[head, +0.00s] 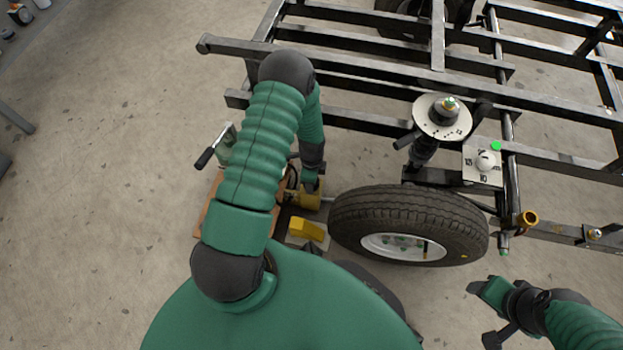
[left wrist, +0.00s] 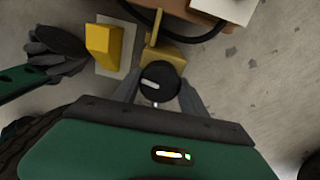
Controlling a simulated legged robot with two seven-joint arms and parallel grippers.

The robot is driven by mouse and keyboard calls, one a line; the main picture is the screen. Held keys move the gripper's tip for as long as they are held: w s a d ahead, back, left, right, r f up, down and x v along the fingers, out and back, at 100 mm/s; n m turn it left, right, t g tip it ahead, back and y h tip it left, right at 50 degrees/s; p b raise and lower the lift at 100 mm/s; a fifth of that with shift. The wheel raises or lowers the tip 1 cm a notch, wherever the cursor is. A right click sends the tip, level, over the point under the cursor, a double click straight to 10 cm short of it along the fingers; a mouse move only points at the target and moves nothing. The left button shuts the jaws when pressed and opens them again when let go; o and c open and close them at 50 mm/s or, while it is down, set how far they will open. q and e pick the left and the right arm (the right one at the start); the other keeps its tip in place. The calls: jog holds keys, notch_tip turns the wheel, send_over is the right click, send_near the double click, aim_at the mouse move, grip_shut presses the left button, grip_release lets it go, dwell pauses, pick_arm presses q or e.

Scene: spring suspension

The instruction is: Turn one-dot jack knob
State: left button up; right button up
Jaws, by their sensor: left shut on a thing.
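In the left wrist view, a round black knob (left wrist: 160,82) with a white bar mark sits at the end of a yellow jack body (left wrist: 160,54). My left gripper (left wrist: 158,100) is shut on this knob, its dark fingers on either side. I cannot make out a single dot on the knob. In the head view the yellow body (head: 303,199) shows just below my left gripper (head: 311,184), left of the tire, and the knob is hidden there. My right gripper (head: 476,288) is at the lower right, away from the jack; its opening is unclear.
A tire (head: 405,211) lies right of the jack. A yellow wedge (head: 308,231) on a pale plate is close by. A black-handled lever (head: 212,148) and a brown board (head: 207,214) are to the left. A black frame (head: 400,75) spans the back. Open floor lies left.

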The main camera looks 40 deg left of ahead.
pick_arm(q)
jog(key=n+p, duration=0.2)
jog(key=n, duration=0.1)
jog(key=shift+r+p, duration=0.25)
jog(key=shift+p, duration=0.15)
jog(key=n+p, duration=0.2)
jog(key=n, duration=0.2)
jog(key=shift+n+p, duration=0.3)
jog(key=shift+p, duration=0.1)
jog(key=n+p, duration=0.2)
jog(key=n, duration=0.2)
jog(key=shift+f+n, duration=0.1)
jog(key=shift+n, duration=0.2)
jog(key=n+p, duration=0.1)
jog(key=n, duration=0.3)
jog(key=n+p, duration=0.1)
jog(key=n, duration=0.4)
jog(key=shift+w, duration=0.1)
jog(key=n+p, duration=0.1)
jog(key=n, duration=0.4)
jog(key=shift+f+n, duration=0.1)
jog(key=shift+n, duration=0.2)
jog(key=n, duration=0.5)
jog(key=shift+n, duration=2.4)
